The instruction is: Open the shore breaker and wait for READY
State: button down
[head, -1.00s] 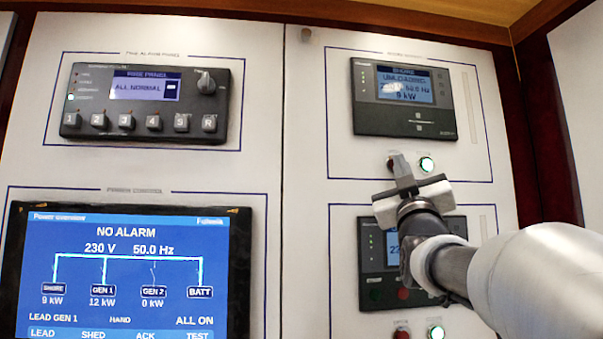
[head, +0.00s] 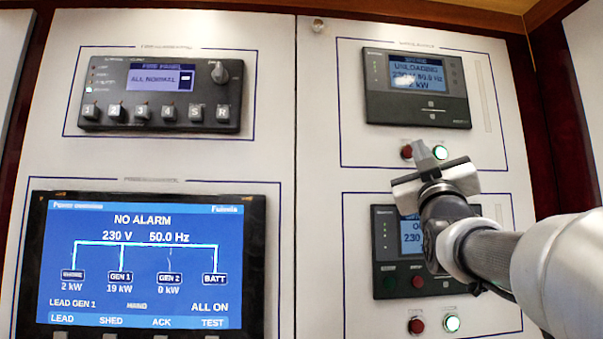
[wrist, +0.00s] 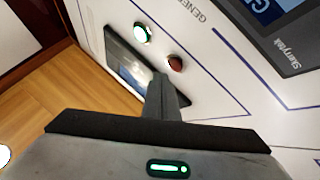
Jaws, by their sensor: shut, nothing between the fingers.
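The shore controller (head: 418,88) is at the upper right in the head view. Its screen (head: 417,72) reads UNLOADING, about 230 V, 50.0 Hz and 2 kW. Below it are a dark red button (head: 407,152) and a lit green button (head: 440,152). My gripper (head: 422,148) is shut and empty, its fingertips appearing between these buttons. The wrist view shows the shut fingers (wrist: 162,98), with the red button (wrist: 175,63) and lit green button (wrist: 142,33) beyond them. I see no contact with either button.
The power overview screen (head: 140,262) shows NO ALARM, shore 2 kW and GEN 1 19 kW. A generator controller (head: 388,284) is partly behind my arm, with a red button (head: 416,326) and lit green button (head: 451,323) below. The alarm panel (head: 160,92) reads ALL NORMAL.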

jog(key=s+b, duration=0.2)
jog(key=s, duration=0.2)
jog(key=shift+s+d, duration=0.1)
jog(key=shift+s, duration=0.05)
dwell(0.7)
jog(key=a+f+g+y+p, duration=0.3)
jog(key=a+f+g, duration=0.15)
jog(key=f, duration=0.65)
jog(key=a+f+g+y+p, duration=0.25)
jog(key=f+g+p, duration=0.2)
jog(key=f, duration=0.75)
jog(key=s+a+f+g+p, duration=0.1)
jog(key=s+a+f+g, duration=0.1)
jog(key=s+f, duration=0.5)
jog(key=s+a+f+g+y+p, duration=0.1)
jog(key=s+a+f+g, duration=0.1)
jog(key=s+f+g, duration=0.3)
jog(key=s+a+f+g+y+p, duration=0.1)
jog(key=s+a+f+g+p, duration=0.1)
jog(key=s+f, duration=0.7)
jog(key=shift+a+f+m+g, duration=0.3)
jog(key=shift+a+f+g, duration=0.35)
jog(key=shift+g, duration=0.35)
